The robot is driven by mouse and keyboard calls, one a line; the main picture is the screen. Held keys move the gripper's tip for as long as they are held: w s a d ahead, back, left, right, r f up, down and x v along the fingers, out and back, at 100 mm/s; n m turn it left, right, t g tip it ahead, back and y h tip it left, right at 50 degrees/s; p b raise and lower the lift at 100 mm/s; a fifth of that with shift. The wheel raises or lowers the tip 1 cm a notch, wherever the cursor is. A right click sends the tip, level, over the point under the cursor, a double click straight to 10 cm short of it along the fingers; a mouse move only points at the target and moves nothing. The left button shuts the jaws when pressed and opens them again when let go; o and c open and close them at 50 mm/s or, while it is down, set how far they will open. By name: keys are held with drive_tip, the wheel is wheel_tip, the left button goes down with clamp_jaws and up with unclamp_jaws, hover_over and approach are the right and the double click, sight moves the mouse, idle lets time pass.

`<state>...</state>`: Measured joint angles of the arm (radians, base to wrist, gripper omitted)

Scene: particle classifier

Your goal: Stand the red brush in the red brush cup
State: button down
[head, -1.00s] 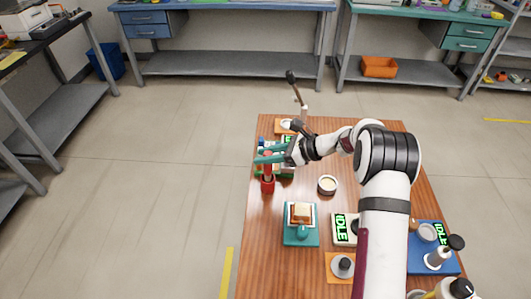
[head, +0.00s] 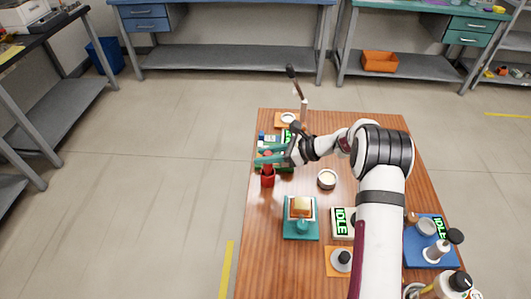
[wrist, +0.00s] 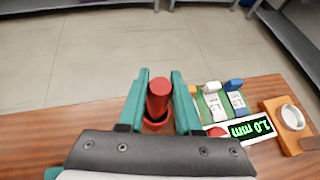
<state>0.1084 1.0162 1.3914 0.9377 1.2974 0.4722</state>
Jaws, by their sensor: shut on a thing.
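The red brush (wrist: 158,98) is between my gripper's teal fingers (wrist: 159,80), which are shut on it. In the wrist view its rounded red end faces the camera. The red brush cup (head: 267,181) stands near the table's left edge. In the wrist view the red cup (wrist: 155,125) shows around and just below the brush, partly hidden by the brush and fingers. The brush appears roughly upright over or in the cup's mouth. I cannot tell how deep it sits. In the head view my gripper (head: 270,156) is just above the cup.
A green rack with colored-capped items (wrist: 222,100) and a lit display (wrist: 250,128) stand close beside the gripper. A small round bowl (head: 327,180) is right of the cup. A teal stand (head: 301,228) is nearer the front. Floor lies left of the table edge.

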drive_tip(key=shift+f, duration=0.55)
drive_tip(key=c, duration=0.5)
unclamp_jaws()
drive_tip(key=v, duration=1.5)
drive_tip(key=shift+s+d+r, duration=0.1)
drive_tip(key=shift+s+d, duration=0.05)
drive_tip(key=shift+d, duration=0.2)
